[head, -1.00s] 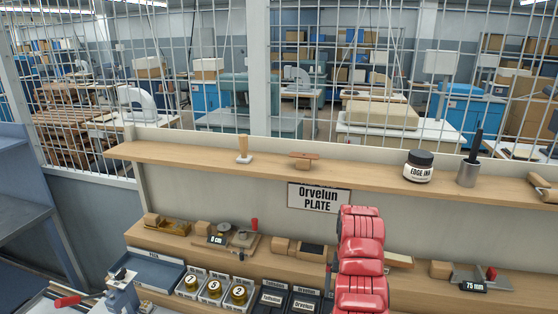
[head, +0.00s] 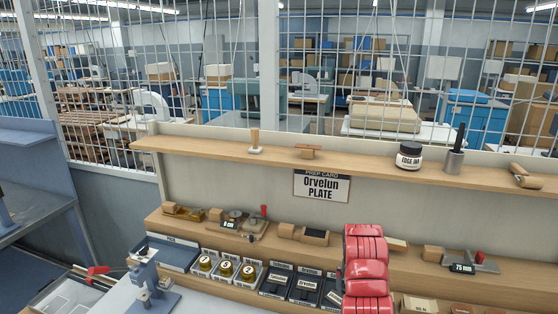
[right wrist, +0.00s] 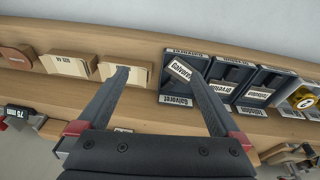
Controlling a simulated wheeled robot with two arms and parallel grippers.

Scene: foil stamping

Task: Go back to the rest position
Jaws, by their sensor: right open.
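My right arm shows in the head view as stacked red links in front of the lower shelf; its gripper is hidden there. In the right wrist view my right gripper (right wrist: 158,72) is open, its two dark fingers spread with nothing held between them. Beyond the fingers are a pale block (right wrist: 125,70) on the wooden shelf and a black tray (right wrist: 183,78) with a "Galvoret" label. I cannot tell how far the fingertips are from them. My left gripper is in neither view.
A prep card (head: 322,186) reading "Orvelun PLATE" hangs below the upper shelf (head: 370,167). Brass pots (head: 227,268) and black trays stand along the lower level. A small press (head: 149,281) is at bottom left.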

